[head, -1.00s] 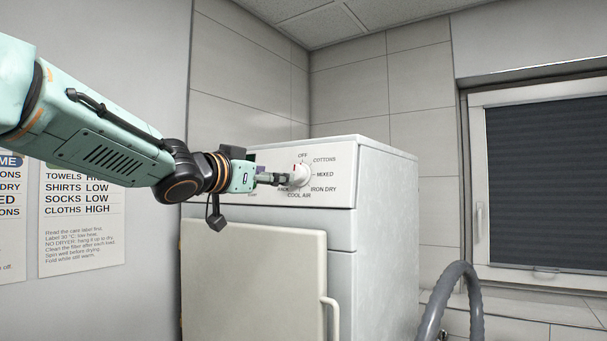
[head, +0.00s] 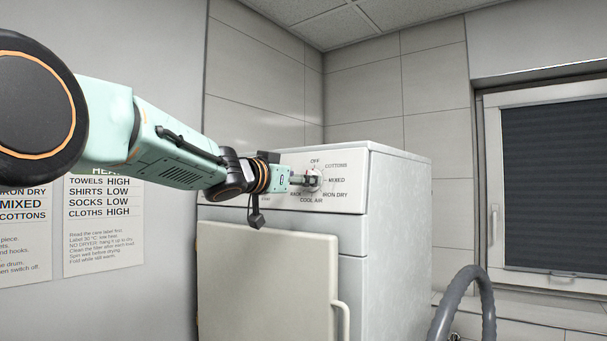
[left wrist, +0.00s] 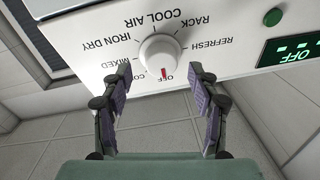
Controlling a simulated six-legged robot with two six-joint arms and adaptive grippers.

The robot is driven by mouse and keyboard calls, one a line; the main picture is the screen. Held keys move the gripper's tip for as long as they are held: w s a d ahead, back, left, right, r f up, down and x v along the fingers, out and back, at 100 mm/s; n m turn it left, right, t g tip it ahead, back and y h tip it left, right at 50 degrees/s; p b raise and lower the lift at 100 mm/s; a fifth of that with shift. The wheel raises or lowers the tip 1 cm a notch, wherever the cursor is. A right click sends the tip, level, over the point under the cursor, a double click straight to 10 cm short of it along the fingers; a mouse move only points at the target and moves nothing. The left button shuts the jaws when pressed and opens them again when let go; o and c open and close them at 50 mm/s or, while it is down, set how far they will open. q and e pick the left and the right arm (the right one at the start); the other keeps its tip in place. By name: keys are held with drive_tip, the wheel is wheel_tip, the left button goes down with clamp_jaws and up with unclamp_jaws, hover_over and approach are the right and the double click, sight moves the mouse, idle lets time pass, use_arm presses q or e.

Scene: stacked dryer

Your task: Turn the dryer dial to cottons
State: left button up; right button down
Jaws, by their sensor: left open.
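The white round dial (head: 315,181) is on the dryer's (head: 398,225) front panel, near its upper right corner. In the left wrist view, which shows the panel upside down, the dial (left wrist: 160,52) has a red mark pointing at OFF. The COTTONS label (head: 336,165) sits between OFF and MIXED; in the wrist view a finger partly hides it. My left gripper (head: 304,180) is in front of the dial. In the wrist view my left gripper (left wrist: 158,78) is open, its fingers apart on either side of the dial's line, with nothing between the tips. My right gripper is not in view.
The wrist view shows a green button (left wrist: 273,17) and a display (left wrist: 292,54) reading OFF. A lower door with a handle (head: 342,319) is under the panel. A grey hose (head: 462,303) stands at the right. Care charts (head: 104,225) hang on the left wall.

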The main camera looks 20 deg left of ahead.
use_arm(q)
drive_tip(key=shift+x, duration=1.05)
drive_tip(key=shift+s+f, duration=0.1)
drive_tip(key=shift+c, duration=0.8)
drive_tip(key=shift+s, duration=0.2)
drive_tip(key=c, duration=0.3)
drive_tip(key=shift+a, duration=0.2)
drive_tip(key=shift+c, duration=1.4)
drive_tip(key=shift+d, duration=0.1)
drive_tip(key=c, duration=0.5)
drive_tip(key=shift+o, duration=0.2)
